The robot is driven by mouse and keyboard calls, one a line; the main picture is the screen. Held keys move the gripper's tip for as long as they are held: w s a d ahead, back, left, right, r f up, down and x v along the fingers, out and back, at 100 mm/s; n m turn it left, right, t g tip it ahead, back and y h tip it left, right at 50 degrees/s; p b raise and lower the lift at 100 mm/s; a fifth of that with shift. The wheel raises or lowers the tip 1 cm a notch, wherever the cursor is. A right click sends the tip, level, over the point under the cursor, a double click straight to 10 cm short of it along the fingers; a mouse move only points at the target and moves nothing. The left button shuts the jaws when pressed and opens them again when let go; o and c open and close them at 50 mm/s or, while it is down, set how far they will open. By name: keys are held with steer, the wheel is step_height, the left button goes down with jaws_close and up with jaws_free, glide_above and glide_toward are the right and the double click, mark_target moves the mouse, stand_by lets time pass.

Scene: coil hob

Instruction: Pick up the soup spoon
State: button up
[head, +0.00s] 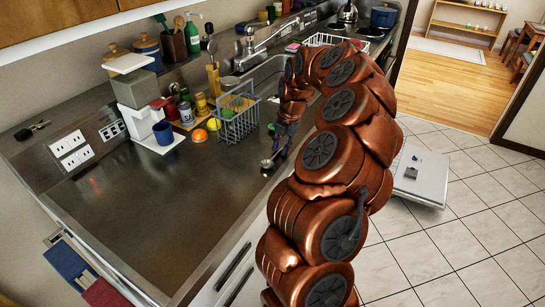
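My gripper (279,151) points down over the steel counter near its front edge, right of the middle of the picture. A small shiny round piece (267,164) shows at the fingertips, at or just above the counter. It looks like the bowl of the soup spoon; its handle is hidden or too small to make out. I cannot tell whether the fingers are open or shut on it. My copper-coloured arm covers part of the counter and the sink front.
A wire basket (238,121) stands close behind my gripper. Bottles, an orange (200,135), a blue mug (163,132) and a white coffee machine (138,98) stand further left. The sink and tap (249,45) lie behind. The counter's front left (140,220) is clear.

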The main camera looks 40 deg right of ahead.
steer(key=shift+c, duration=0.2)
jaws_close()
